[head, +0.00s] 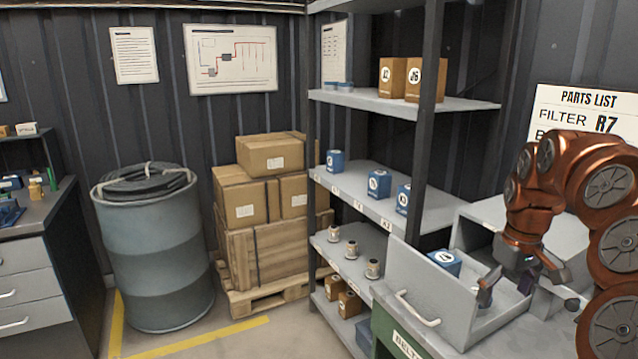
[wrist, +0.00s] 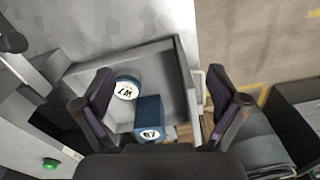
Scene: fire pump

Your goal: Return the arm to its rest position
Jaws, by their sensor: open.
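My gripper (head: 528,292) is at the end of my copper-coloured arm (head: 600,200), low at the right of the head view. It hangs over an open grey drawer or bin (head: 432,280) and points downward. In the wrist view my gripper (wrist: 162,100) has its two dark fingers spread wide with nothing held between them. Below the fingers, inside the grey bin (wrist: 183,85), are a round blue can (wrist: 128,88) marked W7 and a blue box (wrist: 150,116) with a white label. One blue item (head: 445,262) also shows in the head view.
A metal shelf (head: 460,104) with boxes and cans stands left of the arm, its post close to the bin. A parts list (head: 590,115) hangs behind the arm. A drum (head: 155,250) and stacked cartons (head: 270,200) stand further left. Floor in front of them is clear.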

